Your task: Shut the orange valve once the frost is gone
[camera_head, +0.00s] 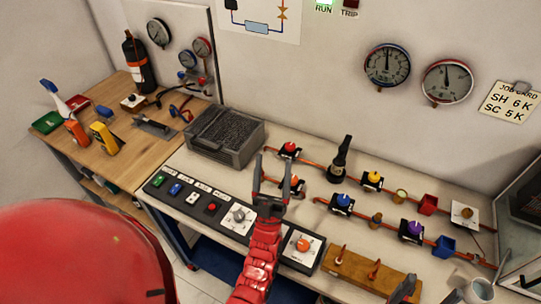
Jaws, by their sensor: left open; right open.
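The orange valve (295,181) is a small orange-capped valve on a copper pipe line, partly hidden behind the fingers of my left gripper. My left gripper (272,173) is open and empty; its fingers appear in front of the valve, and I cannot tell whether they touch it. My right gripper (428,292) shows only as dark fingertips at the bottom edge, open, near the wooden peg block (350,272). I can make out no clear frost on the pipes at this size.
Other valves on the lines have red (290,147), yellow (374,177), blue (343,200) and purple (415,228) caps. A black bottle-shaped part (340,160) stands among them. A control panel (222,221) with an orange knob (303,244) lies in front. Gauges (387,65) hang behind.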

